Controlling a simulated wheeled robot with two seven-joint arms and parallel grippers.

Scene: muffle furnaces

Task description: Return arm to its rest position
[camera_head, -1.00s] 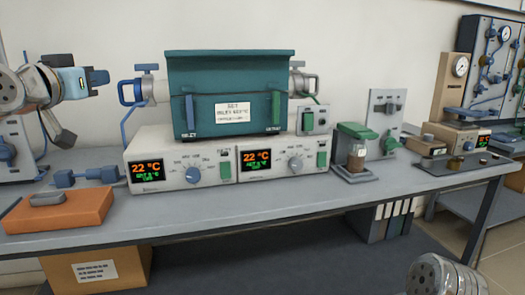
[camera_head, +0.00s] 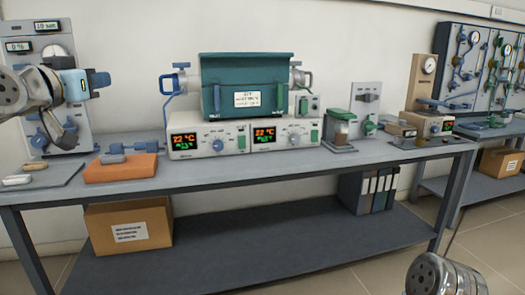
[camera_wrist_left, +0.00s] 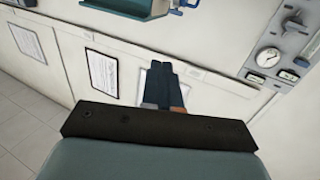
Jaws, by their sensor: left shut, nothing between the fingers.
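My left arm comes in from the left in the head view. Its gripper (camera_head: 102,79) is raised above the bench's left end, pointing right, clear of the furnace. In the left wrist view the two dark fingers (camera_wrist_left: 165,72) lie together with nothing between them, against a background of wall and framed sheets. Part of my right arm (camera_head: 440,276) shows at the lower right of the head view; its gripper is out of view.
The grey bench (camera_head: 300,178) carries a teal furnace (camera_head: 245,85) on two controllers reading 22 °C, an orange block (camera_head: 120,170) and a sample stand (camera_head: 341,135). A cardboard box (camera_head: 130,230) sits on the lower shelf. Floor shows at the lower right.

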